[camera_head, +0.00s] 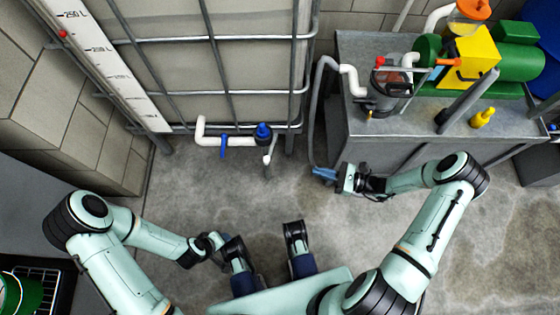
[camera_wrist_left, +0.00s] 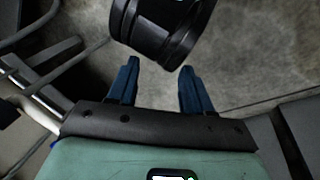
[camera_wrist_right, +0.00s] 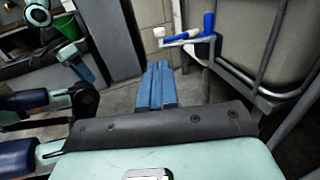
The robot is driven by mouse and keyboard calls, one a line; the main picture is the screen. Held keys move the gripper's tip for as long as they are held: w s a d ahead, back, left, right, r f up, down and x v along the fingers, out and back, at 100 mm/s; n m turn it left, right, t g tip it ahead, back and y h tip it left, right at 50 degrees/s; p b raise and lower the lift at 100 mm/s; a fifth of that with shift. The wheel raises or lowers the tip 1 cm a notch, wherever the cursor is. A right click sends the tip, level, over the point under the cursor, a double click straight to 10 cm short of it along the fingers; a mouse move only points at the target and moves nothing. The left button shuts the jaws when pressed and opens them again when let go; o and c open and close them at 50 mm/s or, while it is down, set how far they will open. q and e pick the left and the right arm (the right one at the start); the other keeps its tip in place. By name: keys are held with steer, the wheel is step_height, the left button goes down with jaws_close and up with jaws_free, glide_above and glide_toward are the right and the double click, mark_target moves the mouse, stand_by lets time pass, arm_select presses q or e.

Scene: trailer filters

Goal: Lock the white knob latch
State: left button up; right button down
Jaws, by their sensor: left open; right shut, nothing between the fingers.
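I cannot single out a white knob latch with certainty. A white pipe (camera_head: 203,132) with a blue handle (camera_head: 223,147) and a blue cap (camera_head: 263,131) sits low on the caged tank, its white outlet (camera_head: 267,163) pointing down. The right wrist view shows a white end piece (camera_wrist_right: 159,31) beside blue valve parts (camera_wrist_right: 208,22), beyond my fingers. My right gripper (camera_head: 322,173) is shut and empty, right of the outlet and apart from it; its blue fingers (camera_wrist_right: 157,82) are together. My left gripper (camera_wrist_left: 155,82) is open and empty, low at left in the head view.
A grey metal bench (camera_head: 350,55) at the right carries a dark filter housing (camera_head: 383,98), a green and yellow pump unit (camera_head: 475,55) and a small yellow item (camera_head: 482,118). A grey hose (camera_head: 316,115) hangs between bench and tank. Concrete floor (camera_head: 185,195) before the tank is clear.

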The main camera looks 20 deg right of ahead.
arm_select(q)
steer(key=w, duration=0.1)
steer(key=w+a+f+b, duration=0.1)
steer(key=w+f+t+b, duration=0.1)
steer(key=shift+a, duration=0.3)
arm_select(e)
steer(key=x, duration=1.4)
steer(key=shift+a, duration=0.15)
